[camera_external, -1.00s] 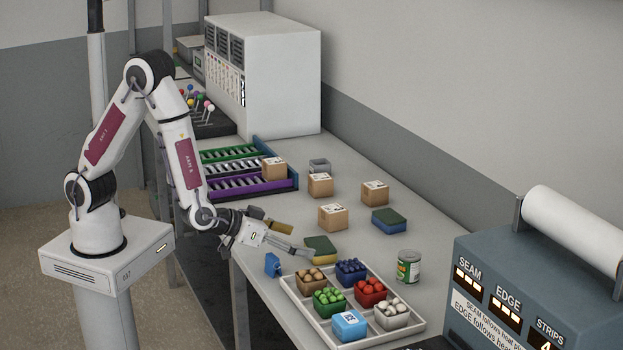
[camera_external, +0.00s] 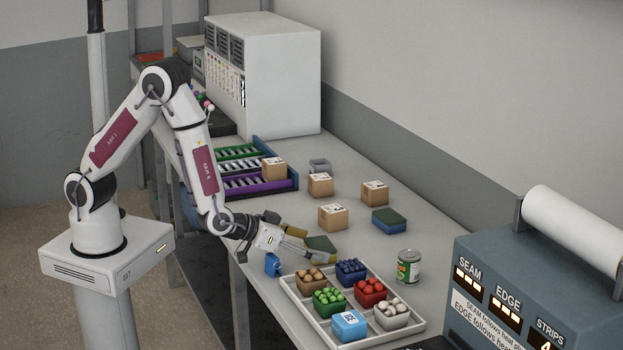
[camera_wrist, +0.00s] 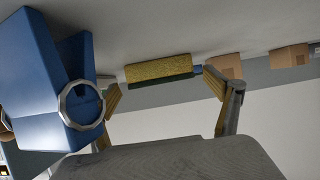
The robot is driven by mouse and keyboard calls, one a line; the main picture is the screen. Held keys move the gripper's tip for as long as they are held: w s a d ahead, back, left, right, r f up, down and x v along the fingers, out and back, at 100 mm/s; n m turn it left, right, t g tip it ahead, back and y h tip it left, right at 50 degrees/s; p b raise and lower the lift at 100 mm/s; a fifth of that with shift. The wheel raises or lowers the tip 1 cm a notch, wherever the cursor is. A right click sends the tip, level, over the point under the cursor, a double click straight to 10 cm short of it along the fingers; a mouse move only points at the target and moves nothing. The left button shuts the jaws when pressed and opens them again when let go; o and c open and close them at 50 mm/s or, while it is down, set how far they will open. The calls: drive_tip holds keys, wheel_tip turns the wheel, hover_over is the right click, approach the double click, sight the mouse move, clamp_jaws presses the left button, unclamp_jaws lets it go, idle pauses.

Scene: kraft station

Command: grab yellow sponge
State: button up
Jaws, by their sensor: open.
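The yellow sponge (camera_external: 321,252) has a dark green top and lies flat on the table, just behind the tray. In the wrist view its yellow side (camera_wrist: 158,69) shows ahead, between my finger tips and a little beyond them. My gripper (camera_external: 308,247) is low over the table, pointing right, with its fingertips at the sponge's near left side. The fingers are open and nothing is held. I cannot tell whether a finger touches the sponge. A second sponge, blue with a green top (camera_external: 389,221), lies farther back to the right.
A blue object (camera_external: 273,264) stands beside my gripper and looms at left in the wrist view (camera_wrist: 50,90). A tray (camera_external: 297,309) with several filled punnets lies in front. A can (camera_external: 408,266) stands right. Several cardboard boxes (camera_external: 333,217) sit behind.

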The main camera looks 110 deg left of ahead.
drive_tip(key=shift+x, duration=1.3)
drive_tip(key=c, duration=0.8)
